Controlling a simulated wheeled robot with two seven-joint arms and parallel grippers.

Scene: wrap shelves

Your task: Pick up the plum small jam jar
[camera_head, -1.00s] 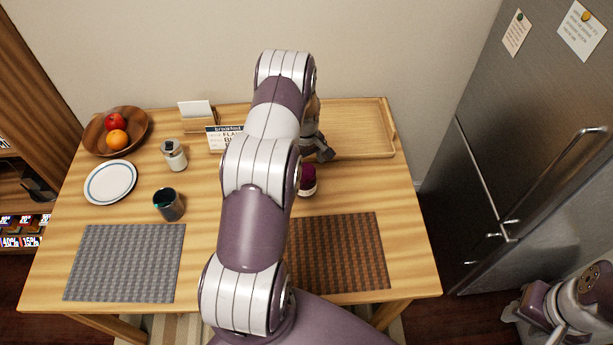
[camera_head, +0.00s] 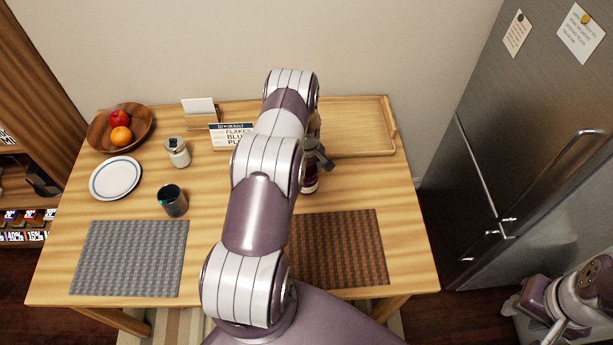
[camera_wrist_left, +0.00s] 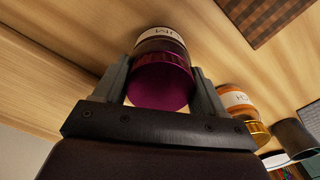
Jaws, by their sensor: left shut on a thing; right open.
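The plum small jam jar (camera_wrist_left: 160,78) has a dark purple lid and a white label. In the left wrist view it sits between the two fingers of my left gripper (camera_wrist_left: 162,85), lid toward the camera. In the head view my left gripper (camera_head: 320,162) is at the jar (camera_head: 311,184), right of the middle of the wooden table, and my arm partly covers it. I cannot tell whether the jar's base touches the table. My right gripper (camera_head: 545,318) is at the lower right, away from the table, its fingers hard to make out.
An orange jar with a gold lid (camera_wrist_left: 240,108) stands beside the plum jar. A dark cup (camera_head: 173,201), white-labelled jar (camera_head: 179,154), plate (camera_head: 116,179), fruit bowl (camera_head: 103,130) and card (camera_head: 230,137) are left. A wooden tray (camera_head: 360,128) lies behind; a brown mat (camera_head: 345,250) lies in front.

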